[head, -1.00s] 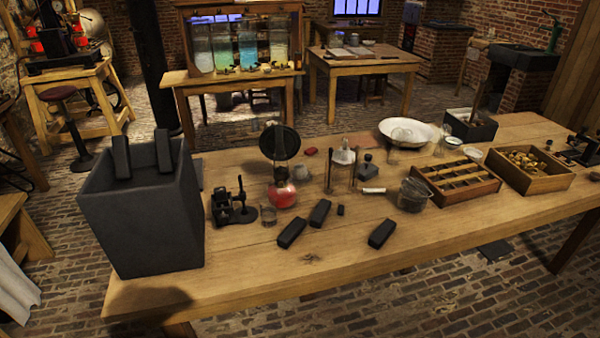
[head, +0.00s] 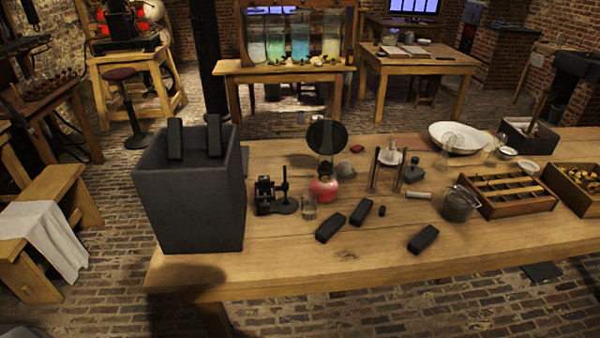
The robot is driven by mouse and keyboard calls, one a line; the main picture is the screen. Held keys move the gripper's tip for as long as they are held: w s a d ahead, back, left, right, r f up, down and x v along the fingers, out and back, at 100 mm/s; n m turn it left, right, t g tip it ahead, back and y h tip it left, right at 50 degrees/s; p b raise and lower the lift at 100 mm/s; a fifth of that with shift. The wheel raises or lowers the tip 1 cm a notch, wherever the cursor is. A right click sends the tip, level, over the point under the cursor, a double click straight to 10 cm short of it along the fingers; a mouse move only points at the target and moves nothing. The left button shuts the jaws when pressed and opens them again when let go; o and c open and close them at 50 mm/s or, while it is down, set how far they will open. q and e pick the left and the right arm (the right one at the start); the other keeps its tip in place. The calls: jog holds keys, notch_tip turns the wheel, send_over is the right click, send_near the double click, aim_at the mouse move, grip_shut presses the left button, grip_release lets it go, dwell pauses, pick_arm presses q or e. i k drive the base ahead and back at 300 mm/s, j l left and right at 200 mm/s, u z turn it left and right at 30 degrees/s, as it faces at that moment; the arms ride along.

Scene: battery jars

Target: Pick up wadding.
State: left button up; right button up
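I cannot clearly make out which thing is the wadding. A white cloth (head: 47,234) hangs over a bench at the left. Neither of my grippers shows in the head view.
A large dark box (head: 195,205) with two black blocks in its top stands at the table's left end.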

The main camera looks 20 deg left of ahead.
aim_at(344, 167)
jog(key=i+l, duration=0.25)
jog(key=i, duration=0.2)
jog(key=i+l, duration=0.25)
jog(key=i, duration=0.15)
jog(key=i+l, duration=0.25)
jog(key=i, duration=0.2)
jog(key=j+u, duration=0.05)
